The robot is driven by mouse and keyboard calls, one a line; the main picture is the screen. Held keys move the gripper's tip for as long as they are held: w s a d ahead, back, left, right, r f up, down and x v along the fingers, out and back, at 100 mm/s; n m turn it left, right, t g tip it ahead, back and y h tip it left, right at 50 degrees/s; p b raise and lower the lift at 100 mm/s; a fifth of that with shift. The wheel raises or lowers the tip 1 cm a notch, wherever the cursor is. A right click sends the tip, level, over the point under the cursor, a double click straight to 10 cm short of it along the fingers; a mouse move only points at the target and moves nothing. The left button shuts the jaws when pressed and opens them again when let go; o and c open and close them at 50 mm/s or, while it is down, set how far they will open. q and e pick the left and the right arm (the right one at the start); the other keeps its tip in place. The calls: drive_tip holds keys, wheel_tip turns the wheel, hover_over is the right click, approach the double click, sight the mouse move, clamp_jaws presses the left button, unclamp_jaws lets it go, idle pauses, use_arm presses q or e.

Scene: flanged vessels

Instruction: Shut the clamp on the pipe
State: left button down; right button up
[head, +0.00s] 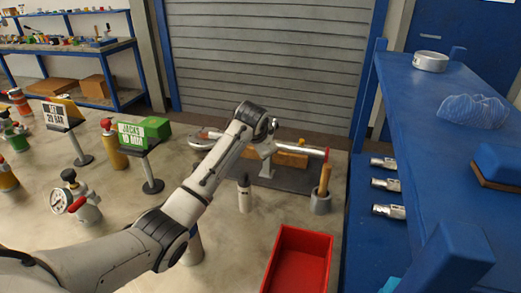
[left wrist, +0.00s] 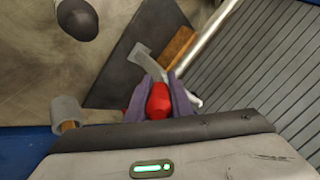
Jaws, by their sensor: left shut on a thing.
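The pale pipe (head: 300,149) lies across a stand over a dark base plate (head: 285,180); a small red part (head: 326,155) shows at its right end. The pipe also shows in the left wrist view (left wrist: 212,35). My left gripper (left wrist: 160,98) is shut on a rounded red grip (left wrist: 159,103), close to the pipe's near end in that view. A small pale hooked part (left wrist: 196,100) shows beside the fingers. In the head view my arm hides the gripper and part of the pipe, so the clamp's jaw position cannot be told. My right gripper is not in view.
A red bin (head: 300,262) and a blue shelf (head: 420,110) are on the right. A gauge (head: 72,203) and signs stand left.

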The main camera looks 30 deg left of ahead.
use_arm(q)
drive_tip(key=shift+r, duration=0.1)
idle(0.4)
drive_tip(key=c, duration=1.6)
unclamp_jaws()
drive_tip(key=v, duration=1)
drive_tip(key=shift+r, duration=0.2)
